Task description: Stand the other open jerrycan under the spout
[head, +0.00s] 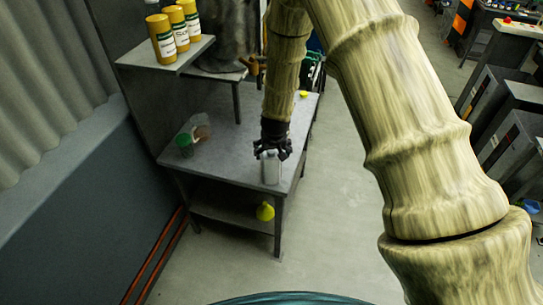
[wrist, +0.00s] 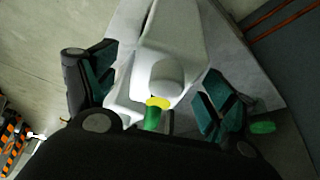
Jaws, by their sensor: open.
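A pale grey-white jerrycan (head: 271,168) stands upright near the front right corner of the grey metal table (head: 235,172). My gripper (head: 272,150) is over its top, pointing down. In the wrist view the jerrycan (wrist: 172,45) lies between my two spread, green-padded fingers, with a gap on each side. A yellow ring (wrist: 158,103) and a green piece show close to the can's top; I cannot tell what they belong to. The spout cannot be made out, and no second jerrycan is clearly seen.
A green cup (head: 184,142) and a clear container (head: 202,132) are at the table's left. A yellow funnel (head: 265,211) is on the lower shelf. Yellow bottles (head: 173,28) stand on a raised shelf. A small yellow item (head: 303,94) is at the back.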

